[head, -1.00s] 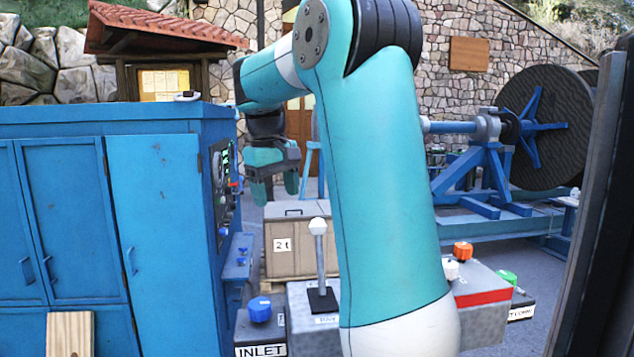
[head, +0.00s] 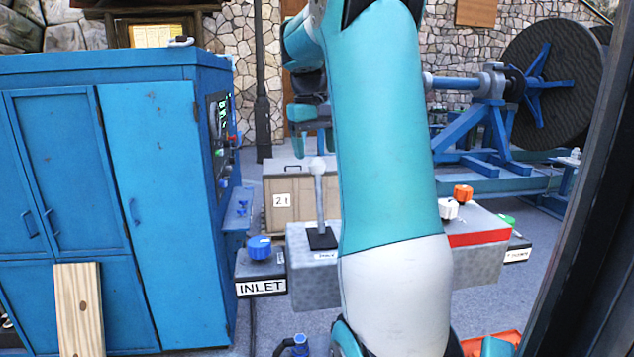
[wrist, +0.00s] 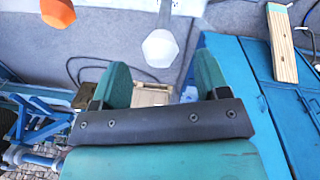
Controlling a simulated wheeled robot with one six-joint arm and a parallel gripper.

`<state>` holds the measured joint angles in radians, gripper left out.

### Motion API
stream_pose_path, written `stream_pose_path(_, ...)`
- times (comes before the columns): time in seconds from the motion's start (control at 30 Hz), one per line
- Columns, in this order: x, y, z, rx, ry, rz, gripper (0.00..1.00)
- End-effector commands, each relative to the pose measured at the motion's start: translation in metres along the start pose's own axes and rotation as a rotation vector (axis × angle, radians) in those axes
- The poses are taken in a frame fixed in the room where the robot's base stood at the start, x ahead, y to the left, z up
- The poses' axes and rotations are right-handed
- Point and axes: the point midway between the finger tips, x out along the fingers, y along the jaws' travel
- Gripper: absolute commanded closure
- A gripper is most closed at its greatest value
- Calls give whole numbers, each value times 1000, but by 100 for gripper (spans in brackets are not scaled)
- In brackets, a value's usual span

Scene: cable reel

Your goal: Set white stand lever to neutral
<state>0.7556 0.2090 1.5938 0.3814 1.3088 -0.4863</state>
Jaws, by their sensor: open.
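The white stand lever has a white knob (head: 317,165) on a pale rod that stands nearly upright from a black base plate on the grey control box (head: 405,262). The label by its base is too small to read. My gripper (head: 312,140) shows just above and beyond the knob in the head view, partly hidden by my arm. In the wrist view my gripper (wrist: 160,64) is open and empty. The white knob (wrist: 160,48) appears between the two teal fingertips, just past them, with no contact visible.
An orange knob (head: 463,193) and another white knob (head: 448,209) sit on the box's right part. A blue knob (head: 259,248) tops the INLET block. A blue cabinet (head: 155,160) stands left, with a wooden plank (head: 80,310) against it. A crate (head: 285,200) lies behind.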

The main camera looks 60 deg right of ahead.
Motion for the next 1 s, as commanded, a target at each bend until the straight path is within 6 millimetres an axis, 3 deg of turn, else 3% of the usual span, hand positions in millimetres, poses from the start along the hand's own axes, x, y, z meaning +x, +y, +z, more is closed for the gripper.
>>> stream_pose_path(0.1, 23, 0, 1, 0, -3, -2, 31)
stream_pose_path(0.3, 43, 1, 0, 0, -2, 0, 31)
stream_pose_path(0.67, 48, 0, 0, 0, 0, -1, 31)
stream_pose_path(0.93, 48, 0, 0, 0, 0, -1, 94)
stream_pose_path(1.0, 47, 0, 0, 0, 0, -1, 99)
